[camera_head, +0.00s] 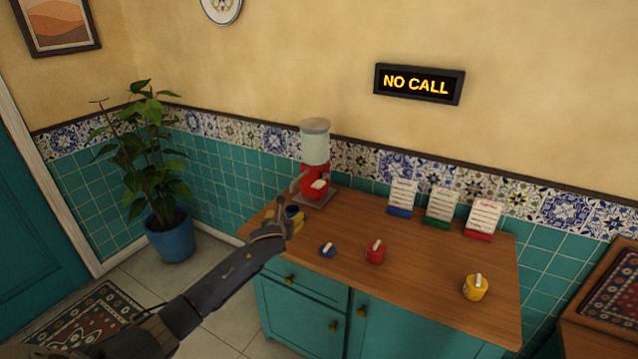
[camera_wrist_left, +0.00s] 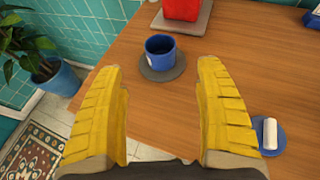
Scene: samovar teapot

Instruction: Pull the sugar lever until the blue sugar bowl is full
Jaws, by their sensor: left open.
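The red sugar dispenser (camera_head: 311,177) with a pale, cloudy jar on top stands at the back left of the counter. A cream block (camera_head: 319,185) shows on its front, and a grey bar (camera_head: 300,181) slants down from its left side; I cannot tell which is the lever. The blue sugar bowl (camera_wrist_left: 160,53) sits upright and lidless on a round grey plate (camera_wrist_left: 160,76), in front of the dispenser's red base (camera_wrist_left: 181,9). Its fill is not clear. My left gripper (camera_head: 291,217) is open, its yellow fingers apart and empty, short of the bowl. My right gripper is out of view.
A blue lid (camera_head: 327,250) with a white handle lies on the wooden counter (camera_head: 420,265), near a red pot (camera_head: 375,252) and a yellow pot (camera_head: 476,288). Several cards (camera_head: 440,205) stand along the back. A potted plant (camera_head: 167,232) is on the floor at left.

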